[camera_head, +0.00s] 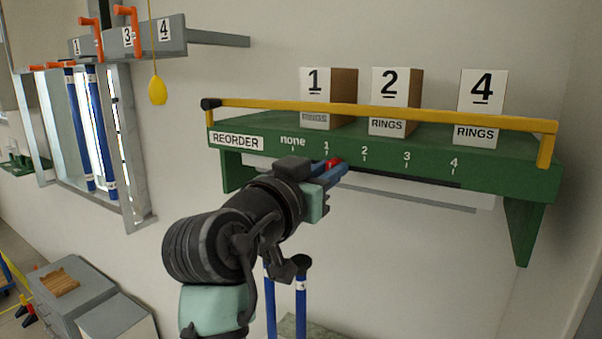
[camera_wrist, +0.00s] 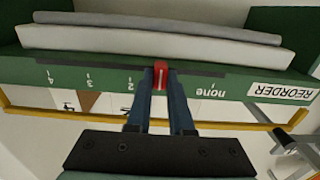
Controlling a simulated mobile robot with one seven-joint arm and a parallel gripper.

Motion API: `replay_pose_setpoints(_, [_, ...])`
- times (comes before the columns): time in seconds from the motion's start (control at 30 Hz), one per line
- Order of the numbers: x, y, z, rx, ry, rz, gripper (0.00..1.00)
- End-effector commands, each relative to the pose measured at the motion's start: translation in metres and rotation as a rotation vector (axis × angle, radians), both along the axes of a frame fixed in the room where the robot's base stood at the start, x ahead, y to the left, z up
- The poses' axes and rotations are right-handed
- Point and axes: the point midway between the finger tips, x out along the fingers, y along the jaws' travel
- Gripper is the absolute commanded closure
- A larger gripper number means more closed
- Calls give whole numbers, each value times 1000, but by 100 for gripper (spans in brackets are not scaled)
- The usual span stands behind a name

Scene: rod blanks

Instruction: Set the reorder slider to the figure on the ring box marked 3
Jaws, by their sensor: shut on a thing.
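The red reorder slider (camera_head: 333,162) sits in the slot on the front of the green shelf, at the mark 1 on a scale from none to 4. My gripper (camera_head: 331,172) is shut on it, one finger on each side, as the wrist view shows the slider (camera_wrist: 160,68) upside down. The fingers hide the mark 1 there. Three ring boxes stand on the shelf, with large figures: the box with 1 (camera_head: 315,84), the box with 2 (camera_head: 389,87) and the box with 4 (camera_head: 482,92). I see no ring box showing a 3.
A yellow rail (camera_head: 460,115) runs along the shelf front, above the scale. The slot to the slider's right is clear. At the left, blue rods hang in a rack (camera_head: 137,200) with orange handles, and a yellow pull (camera_head: 157,90) hangs on a cord.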

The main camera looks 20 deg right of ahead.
Motion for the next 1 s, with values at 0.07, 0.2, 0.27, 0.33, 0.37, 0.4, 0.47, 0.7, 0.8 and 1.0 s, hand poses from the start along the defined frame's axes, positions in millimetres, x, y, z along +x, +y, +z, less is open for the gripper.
replay_pose_setpoints(0.07, [-18, -15, -3, 4, -3, -6, 100])
replay_pose_setpoints(0.2, [-45, -35, -1, 3, -3, -6, 100])
replay_pose_setpoints(0.27, [-54, -43, -1, 3, -2, -6, 100])
replay_pose_setpoints(0.33, [-64, -50, -1, 3, 0, -5, 100])
replay_pose_setpoints(0.37, [-67, -53, -1, 3, -1, -5, 100])
replay_pose_setpoints(0.4, [-71, -56, -1, 2, 0, -5, 100])
replay_pose_setpoints(0.47, [-75, -59, -1, 3, 0, -4, 100])
replay_pose_setpoints(0.7, [-82, -64, -1, 3, 1, -2, 100])
replay_pose_setpoints(0.8, [-82, -64, -1, 3, 1, -2, 100])
replay_pose_setpoints(1.0, [-81, -64, -1, 3, 1, -2, 71])
